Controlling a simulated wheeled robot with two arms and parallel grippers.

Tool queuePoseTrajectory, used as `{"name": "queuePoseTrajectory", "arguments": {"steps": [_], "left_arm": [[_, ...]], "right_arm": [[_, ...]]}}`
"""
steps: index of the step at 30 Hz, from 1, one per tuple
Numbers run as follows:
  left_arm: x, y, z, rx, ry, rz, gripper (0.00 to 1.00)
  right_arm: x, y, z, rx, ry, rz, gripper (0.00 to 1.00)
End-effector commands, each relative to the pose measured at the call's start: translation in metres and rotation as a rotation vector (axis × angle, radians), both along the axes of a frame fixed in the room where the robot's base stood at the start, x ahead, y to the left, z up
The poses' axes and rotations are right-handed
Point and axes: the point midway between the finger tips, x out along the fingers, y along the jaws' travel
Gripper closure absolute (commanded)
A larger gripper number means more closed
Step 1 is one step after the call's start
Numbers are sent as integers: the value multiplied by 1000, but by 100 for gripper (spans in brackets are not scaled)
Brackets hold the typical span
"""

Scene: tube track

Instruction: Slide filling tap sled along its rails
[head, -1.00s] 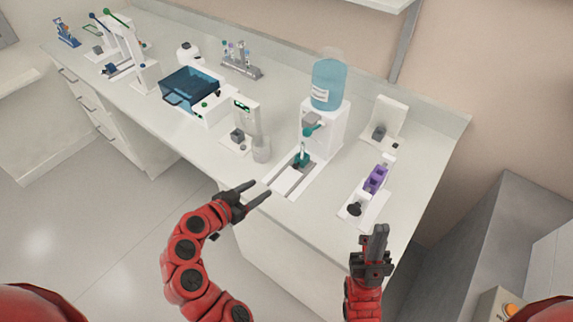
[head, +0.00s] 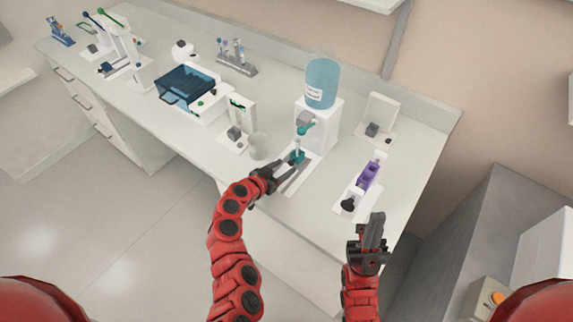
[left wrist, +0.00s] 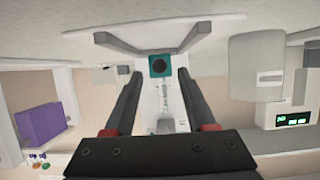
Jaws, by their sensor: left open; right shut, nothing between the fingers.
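The filling station has a white tap stand (head: 318,122) with a blue bottle (head: 322,84) on top and a teal tap (head: 305,127). Its teal sled (head: 297,158) sits low on the rail base (head: 313,166), below the tap. My left gripper (head: 284,173) is open over the front of the rails and points at the sled. My right gripper (head: 377,220) is shut and empty, in front of the purple device.
A purple device (head: 369,177) on a white base stands right of the station. A clear beaker (head: 258,146) and a small white stand (head: 241,112) are close on the left. A blue-lidded box (head: 187,84) is further left. The counter's front strip is clear.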

Motion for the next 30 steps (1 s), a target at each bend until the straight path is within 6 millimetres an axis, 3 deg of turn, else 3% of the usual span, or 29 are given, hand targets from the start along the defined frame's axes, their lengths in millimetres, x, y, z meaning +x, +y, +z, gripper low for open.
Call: {"name": "queuePoseTrajectory", "arguments": {"steps": [9,19,28,30], "left_arm": [[16,-12,-9,2,1,-1,44],[17,-12,-10,2,0,1,46],[17,-12,-10,1,1,1,100],[17,-12,-10,1,1,1,100]], "right_arm": [[0,0,-1,0,0,0,100],[0,0,-1,0,0,0,100],[0,0,-1,0,0,0,100],[0,0,-1,0,0,0,100]]}}
